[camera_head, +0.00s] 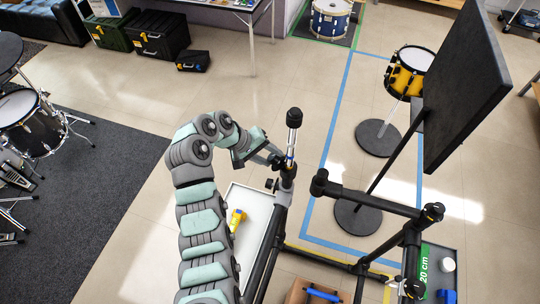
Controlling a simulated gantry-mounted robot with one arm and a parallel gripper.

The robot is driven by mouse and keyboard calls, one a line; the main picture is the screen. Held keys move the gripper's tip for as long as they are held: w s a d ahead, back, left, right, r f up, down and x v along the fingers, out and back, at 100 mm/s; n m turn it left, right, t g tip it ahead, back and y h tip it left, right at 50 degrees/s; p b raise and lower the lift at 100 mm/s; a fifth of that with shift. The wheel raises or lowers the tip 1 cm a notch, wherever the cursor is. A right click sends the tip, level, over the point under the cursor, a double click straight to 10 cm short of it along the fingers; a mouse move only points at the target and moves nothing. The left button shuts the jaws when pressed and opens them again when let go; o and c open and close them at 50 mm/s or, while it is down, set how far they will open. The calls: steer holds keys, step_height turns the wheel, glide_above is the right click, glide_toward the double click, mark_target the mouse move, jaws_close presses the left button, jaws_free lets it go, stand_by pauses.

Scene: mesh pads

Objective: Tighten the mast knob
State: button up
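A slim silver mast (291,147) with a black cylindrical top (294,118) stands upright from a black clamp (288,170) on the dark rack. A small black knob (270,184) sticks out at the left of the clamp. My gripper (276,160) is at the end of my grey and pale green arm, close beside the mast and just above the knob. Its fingers are small and dark against the clamp, so I cannot tell whether they are open or shut, or whether they touch anything.
Black rack bars (372,199) extend to the right. A large black panel (463,85) stands behind them. A white tray (238,193) with a yellow tool (236,219) lies below. A yellow drum (408,72) stands at the back right.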

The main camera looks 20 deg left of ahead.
steer(key=o, duration=0.4)
steer(key=shift+r, duration=0.1)
steer(key=p+v, duration=0.5)
steer(key=v, duration=0.5)
steer(key=shift+s+a+r, duration=0.15)
steer(key=shift+r, duration=0.1)
